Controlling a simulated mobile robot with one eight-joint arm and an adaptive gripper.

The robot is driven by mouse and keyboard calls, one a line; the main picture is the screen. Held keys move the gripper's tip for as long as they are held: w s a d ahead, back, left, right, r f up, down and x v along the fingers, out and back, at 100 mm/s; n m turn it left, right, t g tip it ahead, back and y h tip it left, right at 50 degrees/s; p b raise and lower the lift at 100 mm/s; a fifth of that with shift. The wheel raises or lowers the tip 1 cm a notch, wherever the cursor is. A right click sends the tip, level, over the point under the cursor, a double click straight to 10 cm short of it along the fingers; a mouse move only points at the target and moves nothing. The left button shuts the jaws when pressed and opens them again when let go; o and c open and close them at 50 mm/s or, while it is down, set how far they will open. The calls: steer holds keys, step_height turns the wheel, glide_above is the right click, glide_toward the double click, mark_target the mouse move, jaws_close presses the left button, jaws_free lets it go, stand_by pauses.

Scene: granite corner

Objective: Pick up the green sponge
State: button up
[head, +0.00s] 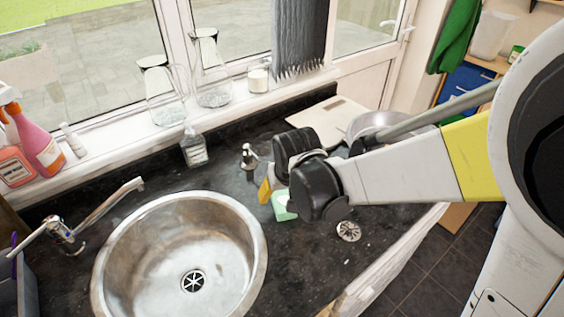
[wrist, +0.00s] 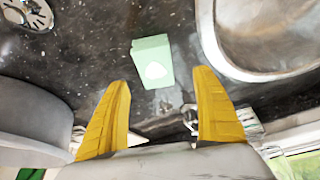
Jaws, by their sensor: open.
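The green sponge (head: 284,206) lies on the dark granite counter to the right of the sink, partly hidden by my gripper in the head view. In the wrist view the sponge (wrist: 153,61) is a pale green block with a whitish patch. My gripper (wrist: 164,105) is open, with two yellow fingers spread apart. The sponge shows beyond the fingertips, roughly centred between them, and nothing is held. In the head view one yellow finger of my gripper (head: 266,189) shows just left of the sponge.
A round steel sink (head: 180,262) is left of the sponge. A dark soap dispenser (head: 249,160) and a clear bottle (head: 194,147) stand behind. A drain strainer (head: 348,231) lies to the right.

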mark_target(284, 201)
steer(key=b+x, duration=0.1)
steer(key=x, duration=0.1)
steer(key=b+x, duration=0.1)
steer(key=x, duration=0.3)
steer(key=shift+s+d+f+b, duration=0.1)
steer(key=shift+d+f+b, duration=0.25)
steer(key=shift+d+b, duration=0.05)
steer(key=shift+r, duration=0.1)
steer(key=c, duration=1.1)
step_height(284, 201, up, 4)
steer(key=shift+r+p, duration=0.1)
steer(key=shift+p, duration=1.05)
steer(key=s+d+r+p, duration=0.1)
steer(key=d+r, duration=0.1)
steer(key=d, duration=0.1)
steer(key=s+d+r+p, duration=0.1)
steer(key=d+r, duration=0.1)
steer(key=d, duration=0.2)
steer(key=s+d+r+p, duration=0.1)
steer(key=s+d+r, duration=0.1)
steer(key=d, duration=0.2)
steer(key=shift+r+p, duration=0.3)
steer(key=shift+r, duration=0.1)
